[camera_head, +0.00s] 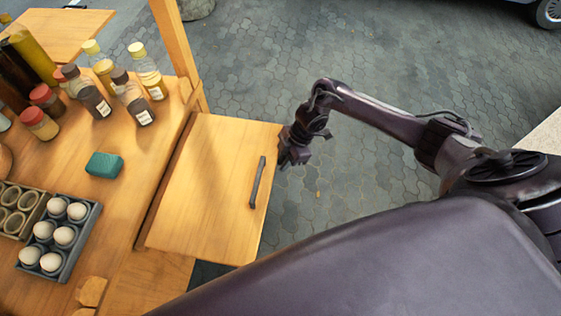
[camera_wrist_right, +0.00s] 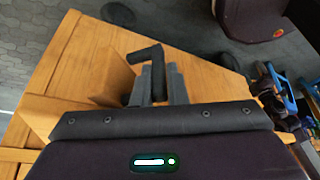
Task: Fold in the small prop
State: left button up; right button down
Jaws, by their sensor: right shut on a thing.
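A wooden flap (camera_head: 215,180) sticks out level from the side of the wooden cart, with a dark bar handle (camera_head: 257,182) on its top. My right gripper (camera_head: 287,157) is at the flap's outer far corner, apart from that handle. In the right wrist view its fingers (camera_wrist_right: 159,86) are shut on a dark bent handle (camera_wrist_right: 147,54), beside light wooden boards (camera_wrist_right: 95,62). I cannot tell for sure whether this handle belongs to the small prop. The flap hides what is under it in the head view. My left gripper is not in view.
The cart top (camera_head: 125,200) carries several bottles (camera_head: 98,100), a green block (camera_head: 104,165) and a grey egg tray (camera_head: 77,245). A wooden post (camera_head: 178,38) rises at the flap's far side. Open grey paving (camera_head: 270,60) lies beyond the flap.

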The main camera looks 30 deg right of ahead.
jog(key=c, duration=1.5)
grip_release()
